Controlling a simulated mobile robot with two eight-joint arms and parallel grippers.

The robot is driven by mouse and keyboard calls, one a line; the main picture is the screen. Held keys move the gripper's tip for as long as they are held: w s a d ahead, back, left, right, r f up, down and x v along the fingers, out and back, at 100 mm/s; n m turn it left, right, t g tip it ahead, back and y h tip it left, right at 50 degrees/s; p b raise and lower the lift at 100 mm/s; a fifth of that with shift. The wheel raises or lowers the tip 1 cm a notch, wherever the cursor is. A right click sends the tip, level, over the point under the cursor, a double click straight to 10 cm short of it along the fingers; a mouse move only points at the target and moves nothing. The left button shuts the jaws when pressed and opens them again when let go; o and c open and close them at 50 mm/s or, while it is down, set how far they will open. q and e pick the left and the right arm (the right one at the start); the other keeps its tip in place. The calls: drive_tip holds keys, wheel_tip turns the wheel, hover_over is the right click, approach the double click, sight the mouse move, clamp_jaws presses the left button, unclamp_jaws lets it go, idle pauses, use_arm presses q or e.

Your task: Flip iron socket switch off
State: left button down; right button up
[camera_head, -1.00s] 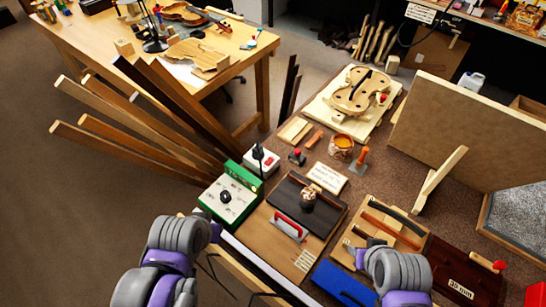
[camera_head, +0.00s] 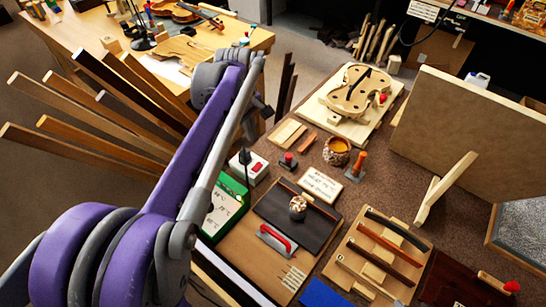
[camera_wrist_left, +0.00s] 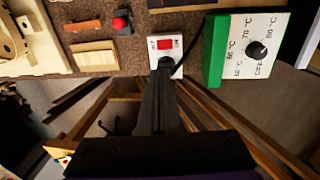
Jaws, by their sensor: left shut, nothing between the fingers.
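The socket is a white box with a red rocker switch (camera_head: 258,167) on top and a black plug (camera_head: 244,158) standing in it. The socket (camera_wrist_left: 153,43) and its red switch (camera_wrist_left: 166,43) also show in the left wrist view. My left gripper (camera_head: 264,111) is shut and empty; in the head view it is above and behind the socket. In the left wrist view its dark fingers (camera_wrist_left: 163,66) point at the socket, their tips just below the switch in the picture. I cannot tell whether they touch it. My right gripper is out of view.
A green box with a dial (camera_wrist_left: 257,50) stands beside the socket, a dark cable between them. A small red-knobbed tool (camera_head: 288,160) and a lettered card (camera_head: 321,184) are close by. Long wooden strips (camera_head: 100,130) fan out behind my left arm.

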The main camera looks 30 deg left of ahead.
sight(258, 164)
use_arm(q)
drive_tip(key=shift+s, duration=0.1)
drive_tip(key=f, duration=0.4)
drive_tip(key=w+f+b, duration=0.1)
drive_tip(key=f, duration=0.8)
drive_tip(key=shift+w+f, duration=0.4)
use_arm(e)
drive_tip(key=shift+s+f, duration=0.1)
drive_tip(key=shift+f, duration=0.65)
use_arm(q)
drive_tip(key=shift+f, duration=0.1)
